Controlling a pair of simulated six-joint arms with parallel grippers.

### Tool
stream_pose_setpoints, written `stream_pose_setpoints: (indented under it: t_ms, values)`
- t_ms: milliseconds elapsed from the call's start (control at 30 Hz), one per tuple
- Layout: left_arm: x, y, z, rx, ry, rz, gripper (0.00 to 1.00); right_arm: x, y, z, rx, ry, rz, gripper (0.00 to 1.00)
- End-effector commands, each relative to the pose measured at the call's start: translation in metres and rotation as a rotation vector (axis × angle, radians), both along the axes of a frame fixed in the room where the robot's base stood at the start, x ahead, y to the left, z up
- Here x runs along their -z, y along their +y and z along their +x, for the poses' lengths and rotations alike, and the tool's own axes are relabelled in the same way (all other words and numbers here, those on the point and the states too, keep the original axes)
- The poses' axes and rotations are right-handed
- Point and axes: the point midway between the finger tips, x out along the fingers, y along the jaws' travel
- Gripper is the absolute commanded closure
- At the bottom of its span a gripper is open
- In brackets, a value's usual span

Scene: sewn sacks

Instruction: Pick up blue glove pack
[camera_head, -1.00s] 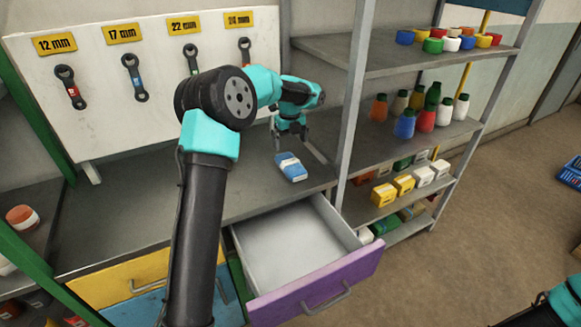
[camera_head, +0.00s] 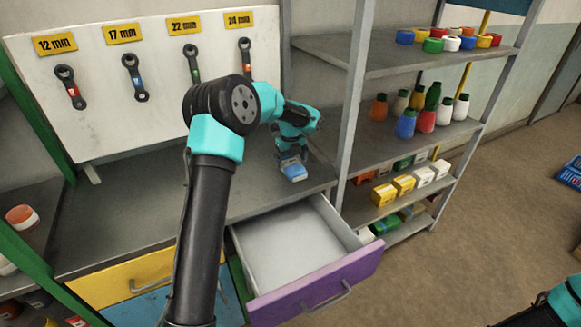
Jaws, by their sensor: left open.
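The blue glove pack (camera_head: 294,171), blue with a white band, lies on the grey workbench top (camera_head: 130,220) near its right end, just behind the open drawer. My left gripper (camera_head: 292,157) points down right above the pack, and its lower part overlaps the pack's far side in view. Its jaws are open; whether the fingers touch the pack is hard to tell. My right gripper is out of view; only a bit of my right arm shows at the lower right corner.
An open purple-fronted drawer (camera_head: 318,288) with an empty grey inside juts out below the bench. A metal shelf (camera_head: 420,55) with bottles, jars and boxes stands close on the right. A white board (camera_head: 95,115) with hanging wrenches stands behind the bench.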

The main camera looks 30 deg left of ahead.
Motion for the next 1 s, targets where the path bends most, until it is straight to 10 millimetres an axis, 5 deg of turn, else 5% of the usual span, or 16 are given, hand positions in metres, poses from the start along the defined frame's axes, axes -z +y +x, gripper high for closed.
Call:
stream_pose_setpoints:
  t_ms: [200, 667, 1000]
  values:
    - [0.021, 0.000, 0.000, 0.000, -0.001, 0.001, 0.00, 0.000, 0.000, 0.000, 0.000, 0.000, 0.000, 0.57]
    - [0.022, 0.000, 0.000, 0.000, -0.001, 0.000, 0.00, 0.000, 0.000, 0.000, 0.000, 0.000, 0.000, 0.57]
    - [0.022, 0.000, 0.000, 0.000, -0.001, 0.000, 0.31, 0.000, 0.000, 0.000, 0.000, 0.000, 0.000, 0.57]
